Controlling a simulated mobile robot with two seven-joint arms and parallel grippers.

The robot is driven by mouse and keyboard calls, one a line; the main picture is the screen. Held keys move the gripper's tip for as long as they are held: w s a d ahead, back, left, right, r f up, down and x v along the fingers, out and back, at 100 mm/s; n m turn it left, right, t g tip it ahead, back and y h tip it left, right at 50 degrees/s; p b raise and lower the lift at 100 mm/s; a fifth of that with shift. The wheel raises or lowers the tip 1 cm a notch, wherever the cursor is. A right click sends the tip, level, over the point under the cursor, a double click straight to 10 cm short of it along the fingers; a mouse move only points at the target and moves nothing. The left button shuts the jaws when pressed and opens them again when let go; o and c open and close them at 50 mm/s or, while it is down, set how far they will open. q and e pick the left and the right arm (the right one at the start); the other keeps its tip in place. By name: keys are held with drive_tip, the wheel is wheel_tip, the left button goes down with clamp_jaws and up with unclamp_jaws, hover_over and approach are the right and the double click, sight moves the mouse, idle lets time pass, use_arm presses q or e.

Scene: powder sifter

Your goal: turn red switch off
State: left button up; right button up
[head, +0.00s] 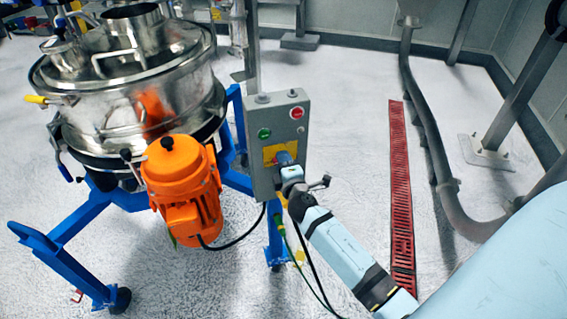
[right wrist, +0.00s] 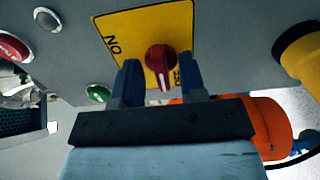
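The red switch (right wrist: 160,62) is a rotary knob on a yellow plate (right wrist: 115,30), which also shows on the grey control box (head: 262,115) in the head view. In the right wrist view the plate reads "ON" at left, with other lettering at right partly covered. The knob's white mark points down, slightly right. My right gripper (right wrist: 160,85) is open, with one finger on each side of the knob; gaps show, and contact cannot be told. In the head view my right gripper (head: 284,159) covers most of the knob. My left gripper is not in view.
A red button (head: 297,113) and a green button (head: 264,133) sit above the switch on the box. An orange motor (head: 183,190) and steel sifter (head: 130,85) on a blue frame (head: 75,225) stand left. A red floor grate (head: 401,190) lies right.

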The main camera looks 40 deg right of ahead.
drive_tip(key=b+v, duration=0.2)
drive_tip(key=v, duration=1.2)
